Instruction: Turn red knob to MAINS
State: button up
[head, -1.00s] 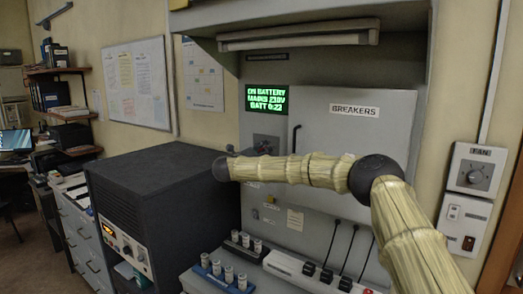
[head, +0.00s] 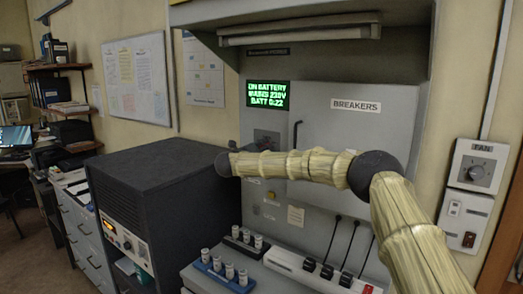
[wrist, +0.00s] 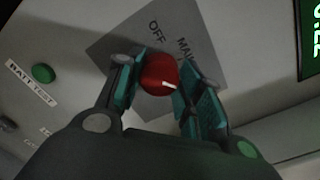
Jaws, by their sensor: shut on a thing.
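The red knob (wrist: 160,72) sits on a grey plate (wrist: 112,38) in the wrist view. The plate carries the word OFF and a partly hidden label starting MAI. My gripper (wrist: 163,77) is shut on the knob, one teal-padded finger on each side. A short white mark shows on the knob's lower right; I cannot tell which label the knob points to. In the head view the plate (head: 266,136) is partly behind my arm, and the knob is hidden. The green display (head: 267,94) reads ON BATTERY, MAINS 230V, BATT 0:22.
A green BATT TEST button (wrist: 43,73) is left of the plate in the wrist view. The BREAKERS door (head: 355,130) is right of the plate. A dark cabinet (head: 165,180) stands left, and a power strip (head: 320,270) with plugs lies below my arm.

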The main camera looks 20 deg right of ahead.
jog(key=shift+d+f, duration=0.1)
jog(key=shift+r+n+g+b, duration=0.15)
jog(key=shift+n+b, duration=0.85)
jog(key=shift+n, duration=1.75)
jog(key=shift+r+n+g+b, duration=0.2)
jog(key=shift+n+b, duration=0.75)
jog(key=shift+n, duration=1.8)
jog(key=shift+f, duration=0.15)
